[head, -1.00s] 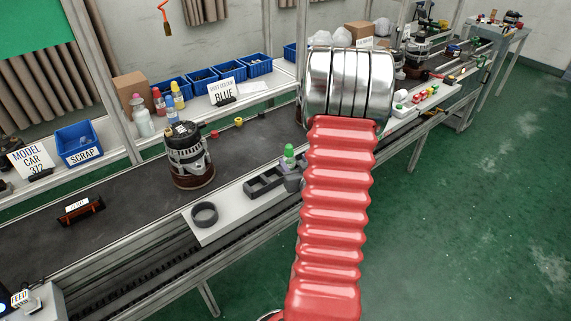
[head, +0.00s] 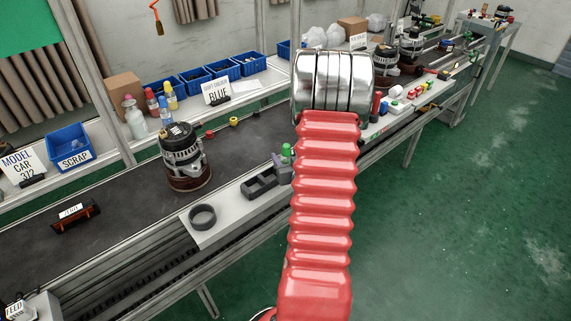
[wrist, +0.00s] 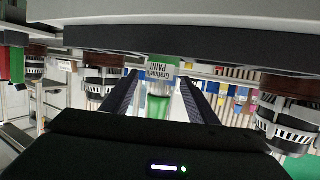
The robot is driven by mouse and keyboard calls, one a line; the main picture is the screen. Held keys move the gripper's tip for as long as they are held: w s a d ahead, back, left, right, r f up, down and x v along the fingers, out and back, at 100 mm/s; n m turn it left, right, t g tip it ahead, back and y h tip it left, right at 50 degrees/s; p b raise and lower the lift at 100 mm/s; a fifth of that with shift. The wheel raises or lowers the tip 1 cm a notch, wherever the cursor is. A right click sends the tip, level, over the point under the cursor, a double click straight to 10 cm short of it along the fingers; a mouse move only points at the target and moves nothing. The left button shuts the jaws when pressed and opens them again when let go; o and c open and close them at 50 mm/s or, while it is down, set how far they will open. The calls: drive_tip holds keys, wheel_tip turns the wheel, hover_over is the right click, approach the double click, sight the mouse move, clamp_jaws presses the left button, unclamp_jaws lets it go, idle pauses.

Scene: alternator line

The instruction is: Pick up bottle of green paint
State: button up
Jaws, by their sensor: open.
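The bottle of green paint (head: 286,151) stands at the work line's near edge in the head view, partly hidden by my red arm and a grey part beside it. In the wrist view, which looks upside down, the green bottle (wrist: 160,106) shows its label reading "Graffiti PAINT". My gripper (wrist: 160,80) is open, with one dark finger on each side of the bottle in the picture. A gap shows between the bottle and each finger. I cannot tell whether the bottle is fully between the fingertips in depth.
A dark holder (head: 262,185) and a dark ring (head: 203,216) are on the light ledge. An alternator (head: 185,157) stands on the dark belt (head: 130,205). Blue bins (head: 222,69) and other bottles (head: 135,118) line the back shelf. Green floor is clear at right.

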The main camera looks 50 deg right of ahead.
idle(0.3)
drive_tip(key=c, duration=1.2)
drive_tip(key=shift+r, duration=0.2)
drive_tip(key=shift+r, duration=4.85)
